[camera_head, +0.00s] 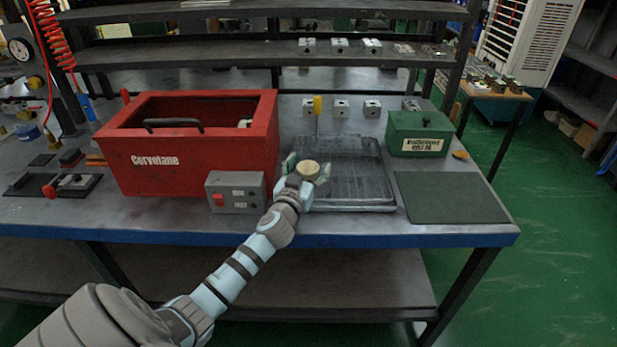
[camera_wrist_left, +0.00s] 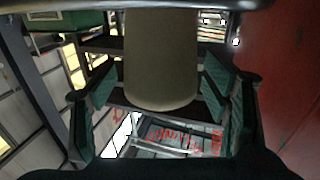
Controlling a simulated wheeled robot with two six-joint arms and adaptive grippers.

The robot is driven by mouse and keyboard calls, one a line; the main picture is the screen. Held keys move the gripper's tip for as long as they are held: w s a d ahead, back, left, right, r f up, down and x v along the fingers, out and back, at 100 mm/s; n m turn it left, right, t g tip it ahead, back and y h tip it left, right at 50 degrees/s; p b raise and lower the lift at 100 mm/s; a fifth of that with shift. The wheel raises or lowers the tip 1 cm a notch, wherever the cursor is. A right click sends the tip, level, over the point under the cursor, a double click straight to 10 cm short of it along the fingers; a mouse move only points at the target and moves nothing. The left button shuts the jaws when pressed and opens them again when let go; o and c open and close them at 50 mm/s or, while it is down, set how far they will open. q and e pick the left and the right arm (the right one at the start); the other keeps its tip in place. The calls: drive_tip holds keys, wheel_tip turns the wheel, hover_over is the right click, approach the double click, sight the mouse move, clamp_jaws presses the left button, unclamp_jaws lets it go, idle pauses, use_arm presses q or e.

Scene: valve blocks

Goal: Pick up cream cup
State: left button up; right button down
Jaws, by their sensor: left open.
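The cream cup (camera_head: 308,170) shows in the head view as a small round tan shape at the left edge of the grey tray. My left gripper (camera_head: 306,168) is around it, with one finger on each side. In the left wrist view the cup (camera_wrist_left: 161,60) stands large between the two open fingers of the left gripper (camera_wrist_left: 162,100). Gaps show between the fingers and the cup, so it is not clamped. The gripper hides the cup's lower part in the head view. My right gripper is not in view.
A red box (camera_head: 190,150) stands close on the left, with a grey switch box (camera_head: 235,191) in front of it. The grey tray (camera_head: 360,207) lies to the right. Beyond it are a green box (camera_head: 420,133) and a clear dark green mat (camera_head: 452,198).

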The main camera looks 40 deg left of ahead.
use_arm(q)
drive_tip(key=c, duration=1.3)
